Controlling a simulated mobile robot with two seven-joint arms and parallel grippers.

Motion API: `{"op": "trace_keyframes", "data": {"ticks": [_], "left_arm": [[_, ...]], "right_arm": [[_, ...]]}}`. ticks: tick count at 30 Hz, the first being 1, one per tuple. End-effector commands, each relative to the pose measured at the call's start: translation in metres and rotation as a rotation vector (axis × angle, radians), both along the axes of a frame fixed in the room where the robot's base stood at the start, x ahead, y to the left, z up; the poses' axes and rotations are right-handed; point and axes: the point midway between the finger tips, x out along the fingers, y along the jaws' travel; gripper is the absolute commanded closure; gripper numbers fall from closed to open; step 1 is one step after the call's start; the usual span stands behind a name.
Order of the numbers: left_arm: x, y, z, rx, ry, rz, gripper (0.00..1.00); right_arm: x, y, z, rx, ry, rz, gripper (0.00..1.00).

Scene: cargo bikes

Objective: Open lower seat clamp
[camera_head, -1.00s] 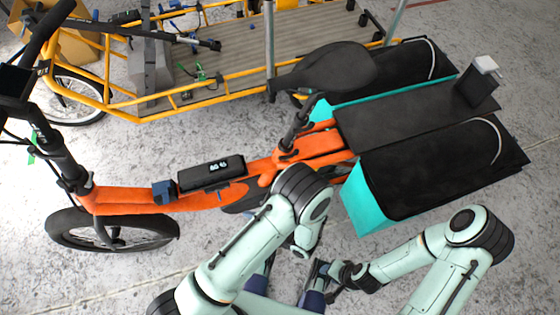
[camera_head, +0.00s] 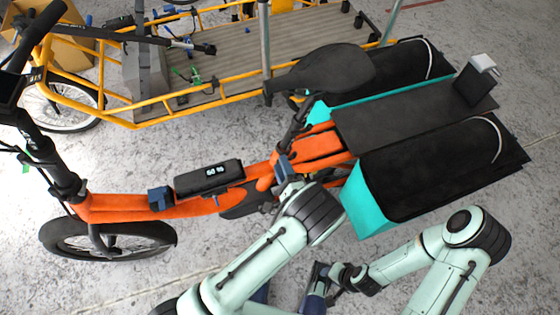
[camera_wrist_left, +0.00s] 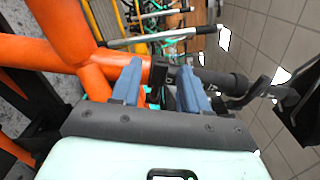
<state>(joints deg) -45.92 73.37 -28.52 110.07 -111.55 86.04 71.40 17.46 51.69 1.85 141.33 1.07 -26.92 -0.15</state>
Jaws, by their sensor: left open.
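The orange cargo bike (camera_head: 130,207) has a dark seat post (camera_head: 296,125) rising from its frame to a black saddle (camera_head: 325,70). The lower seat clamp is at the foot of the post, mostly hidden by my gripper in the head view. My left gripper (camera_head: 284,168) is at this joint. In the left wrist view its two blue fingers (camera_wrist_left: 160,85) stand apart. The orange tube end and dark clamp area (camera_wrist_left: 159,72) show between and just beyond them; contact cannot be told. My right gripper (camera_head: 320,283) is low in front of the bike, its jaw state unclear.
Black-and-turquoise side bags (camera_head: 362,205) lie close on the right. A yellow cargo bike (camera_head: 190,98) stands behind. Bare concrete floor (camera_head: 215,250) is in front.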

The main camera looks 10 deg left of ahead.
Motion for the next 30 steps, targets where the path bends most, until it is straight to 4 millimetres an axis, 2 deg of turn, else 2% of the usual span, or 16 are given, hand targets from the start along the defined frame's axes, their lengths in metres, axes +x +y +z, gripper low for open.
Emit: {"op": "trace_keyframes", "data": {"ticks": [6, 15, 16, 18, 20, 30], "left_arm": [[0.017, 0.011, 0.000, -0.001, 0.000, 0.001, 0.55], [0.019, 0.013, 0.000, -0.001, 0.001, 0.000, 0.55], [0.019, 0.013, 0.000, -0.001, 0.001, 0.000, 0.59], [0.018, 0.012, 0.000, -0.001, 0.001, 0.000, 0.81], [0.018, 0.012, 0.000, -0.001, 0.001, 0.000, 1.00], [0.019, 0.007, -0.001, 0.004, -0.007, 0.009, 1.00]], "right_arm": [[0.003, -0.001, -0.002, -0.004, -0.009, -0.004, 0.57], [0.003, -0.001, -0.002, -0.004, -0.009, -0.004, 0.57], [0.003, -0.001, -0.002, -0.004, -0.009, -0.004, 0.57], [0.003, -0.001, -0.002, -0.004, -0.009, -0.004, 0.57], [0.003, -0.001, -0.002, -0.004, -0.009, -0.004, 0.57], [0.007, -0.003, -0.008, -0.009, -0.020, -0.008, 0.57]]}}
